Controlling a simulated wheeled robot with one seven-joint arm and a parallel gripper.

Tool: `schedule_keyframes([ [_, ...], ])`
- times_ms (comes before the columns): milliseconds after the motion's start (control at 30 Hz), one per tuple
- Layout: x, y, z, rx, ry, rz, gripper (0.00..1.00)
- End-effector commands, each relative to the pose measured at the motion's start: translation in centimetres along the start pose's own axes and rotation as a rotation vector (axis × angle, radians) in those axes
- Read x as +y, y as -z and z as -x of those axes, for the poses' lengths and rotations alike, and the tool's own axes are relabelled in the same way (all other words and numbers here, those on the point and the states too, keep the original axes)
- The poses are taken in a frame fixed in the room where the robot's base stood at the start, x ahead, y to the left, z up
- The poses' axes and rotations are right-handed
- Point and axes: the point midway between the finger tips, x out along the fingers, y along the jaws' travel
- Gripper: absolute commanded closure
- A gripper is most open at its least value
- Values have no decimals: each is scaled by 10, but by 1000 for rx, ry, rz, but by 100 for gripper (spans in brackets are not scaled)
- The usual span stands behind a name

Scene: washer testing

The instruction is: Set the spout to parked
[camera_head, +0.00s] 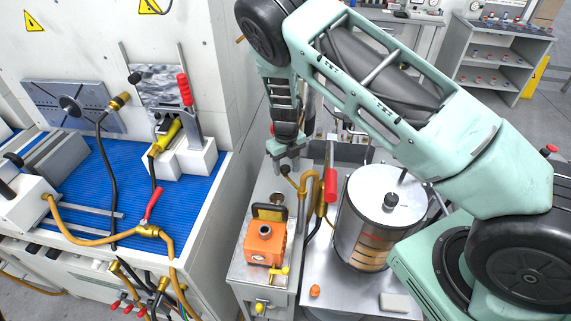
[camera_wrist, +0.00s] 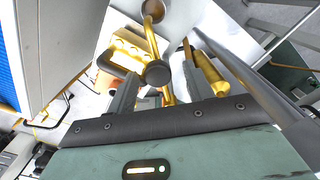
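The spout (camera_head: 310,178) looks like a thin bent brass pipe beside the metal drum, with a dark round knob (camera_head: 285,170) at its left end. In the wrist view the brass spout (camera_wrist: 151,38) runs down to its dark round knob (camera_wrist: 158,73). My gripper (camera_head: 288,160) points down just above the knob. In the wrist view my gripper (camera_wrist: 158,88) is open, with one finger on each side of the knob. Clear space shows beside the knob, so I see no grip on it. The spout's lower mount is partly hidden.
A red-handled lever (camera_head: 331,186) stands close right of the spout, before the steel drum (camera_head: 372,222). An orange block (camera_head: 265,244) sits on the bench in front. A blue-matted workbench (camera_head: 85,195) with hoses is at left.

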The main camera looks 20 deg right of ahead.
Motion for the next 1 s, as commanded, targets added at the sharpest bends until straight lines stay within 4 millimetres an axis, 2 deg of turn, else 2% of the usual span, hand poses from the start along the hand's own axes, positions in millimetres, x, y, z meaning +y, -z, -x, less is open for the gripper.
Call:
schedule_keyframes([
  [233,1,0,1,1,-1,3,48],
  [367,2,-1,13,-2,-1,4,48],
  [467,2,-1,30,-3,-2,2,48],
  [800,2,-1,110,-4,-2,3,48],
  [1000,2,0,149,-3,-2,3,48],
])
